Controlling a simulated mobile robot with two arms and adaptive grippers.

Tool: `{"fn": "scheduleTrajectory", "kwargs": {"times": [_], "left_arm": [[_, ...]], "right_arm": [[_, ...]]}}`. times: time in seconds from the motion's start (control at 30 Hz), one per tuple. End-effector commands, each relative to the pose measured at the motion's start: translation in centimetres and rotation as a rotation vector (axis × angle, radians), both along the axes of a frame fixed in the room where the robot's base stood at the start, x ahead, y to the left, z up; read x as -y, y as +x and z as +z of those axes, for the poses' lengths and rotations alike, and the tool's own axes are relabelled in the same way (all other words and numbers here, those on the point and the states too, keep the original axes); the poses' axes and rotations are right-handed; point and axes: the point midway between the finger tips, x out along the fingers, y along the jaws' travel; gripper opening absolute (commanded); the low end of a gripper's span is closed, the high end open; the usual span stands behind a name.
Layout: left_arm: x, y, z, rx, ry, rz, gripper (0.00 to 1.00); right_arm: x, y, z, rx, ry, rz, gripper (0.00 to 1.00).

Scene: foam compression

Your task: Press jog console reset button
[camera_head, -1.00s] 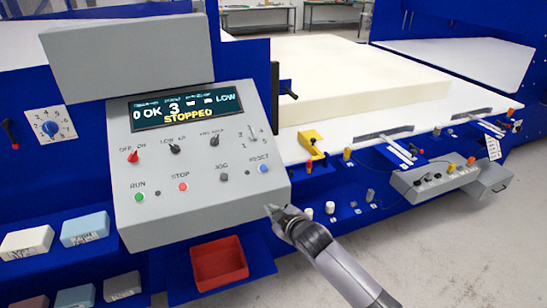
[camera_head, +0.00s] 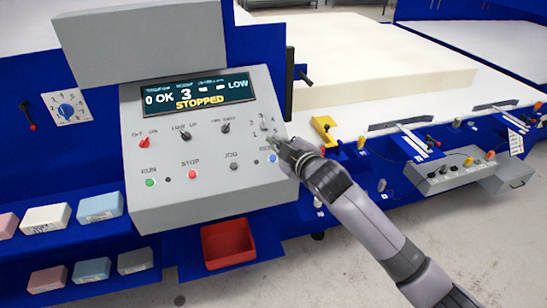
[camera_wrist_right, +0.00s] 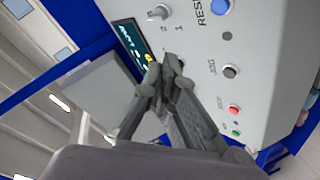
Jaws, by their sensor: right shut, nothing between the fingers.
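The grey sloped jog console (camera_head: 205,205) carries a dark display (camera_head: 194,92) reading "0 OK 3 LOW" and "STOPPED". The blue RESET button (camera_head: 272,158) is at the console's right side, just beside my right gripper, which covers part of its label. It also shows in the right wrist view as a blue button (camera_wrist_right: 219,7) at the top edge. My right gripper (camera_head: 274,145) is shut and empty, in front of the console face between the RESET button and the numbered selector (camera_head: 264,126). Contact cannot be told. My left gripper is not in view.
Nearby controls are the black JOG button (camera_head: 234,166), red STOP button (camera_head: 193,174) and green RUN button (camera_head: 150,182). A red bin (camera_head: 229,245) sits below the console. Foam samples (camera_head: 99,206) lie on shelves at left. A large foam slab (camera_head: 390,70) lies behind.

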Motion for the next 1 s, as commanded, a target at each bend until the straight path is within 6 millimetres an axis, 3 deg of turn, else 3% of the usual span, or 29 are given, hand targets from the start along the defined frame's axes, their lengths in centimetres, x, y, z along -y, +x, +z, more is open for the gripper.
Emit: {"fn": "scheduleTrajectory", "kwargs": {"times": [0.53,1.0], "left_arm": [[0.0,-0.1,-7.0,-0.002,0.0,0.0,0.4],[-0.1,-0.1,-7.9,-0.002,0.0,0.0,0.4]], "right_arm": [[-1.0,3.1,-6.0,0.0,0.001,0.0,0.0],[-1.4,4.4,-7.5,0.0,0.0,0.0,0.0]]}}
